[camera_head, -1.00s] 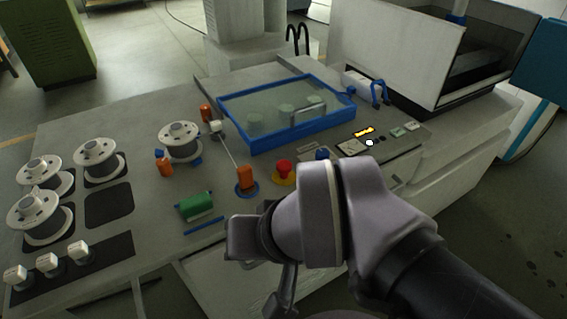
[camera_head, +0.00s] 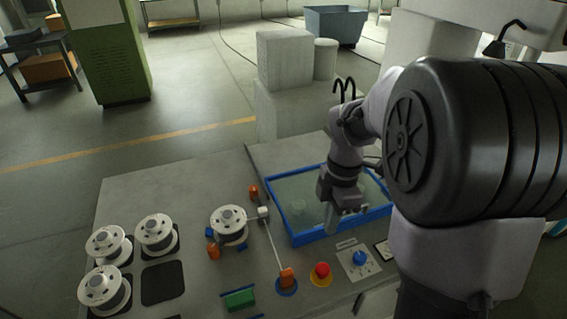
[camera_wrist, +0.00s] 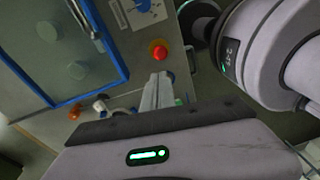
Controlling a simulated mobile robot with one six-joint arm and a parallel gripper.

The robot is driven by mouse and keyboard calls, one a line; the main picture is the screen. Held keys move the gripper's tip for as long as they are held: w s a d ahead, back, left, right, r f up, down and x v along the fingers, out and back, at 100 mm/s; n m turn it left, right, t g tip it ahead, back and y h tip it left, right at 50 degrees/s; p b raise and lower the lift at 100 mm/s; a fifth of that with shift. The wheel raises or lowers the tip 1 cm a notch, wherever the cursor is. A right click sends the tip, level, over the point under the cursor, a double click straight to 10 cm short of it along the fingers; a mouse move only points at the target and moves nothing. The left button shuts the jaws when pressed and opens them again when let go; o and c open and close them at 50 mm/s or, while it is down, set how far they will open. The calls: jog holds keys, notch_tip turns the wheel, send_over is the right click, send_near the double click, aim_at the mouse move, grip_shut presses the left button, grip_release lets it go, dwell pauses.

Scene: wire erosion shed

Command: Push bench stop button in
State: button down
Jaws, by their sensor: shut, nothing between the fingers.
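The bench stop button (camera_head: 321,270) is a red mushroom head on a yellow ring, set in the grey bench top near its front edge. It also shows in the wrist view (camera_wrist: 158,50), just beyond the fingertips. My gripper (camera_head: 346,224) points down over the front part of the blue-framed tray, behind and a little right of the button in the head view. Its fingers are shut and empty, and they look apart from the button. In the wrist view the pale fingers (camera_wrist: 158,84) reach up towards the button. Their height above the bench is hard to tell.
A blue knob (camera_head: 358,258) on a light plate sits right of the button. An orange guide (camera_head: 287,278) in a blue ring stands close on its left. A green block (camera_head: 238,299), white spools (camera_head: 155,232) and the blue-framed tray (camera_head: 294,240) are also on the bench.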

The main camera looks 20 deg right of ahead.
aim_at(324, 267)
jog(key=shift+d+f+n, duration=0.2)
jog(key=shift+d+n, duration=0.2)
jog(key=shift+n, duration=0.2)
jog(key=f+b, duration=0.2)
jog(key=f, duration=0.2)
jog(key=f+b, duration=0.2)
jog(key=f, duration=0.3)
jog(key=s+a+f+b, duration=0.1)
jog(key=f+b, duration=0.1)
jog(key=f, duration=0.3)
jog(key=shift+a, duration=0.1)
jog(key=shift+s, duration=0.1)
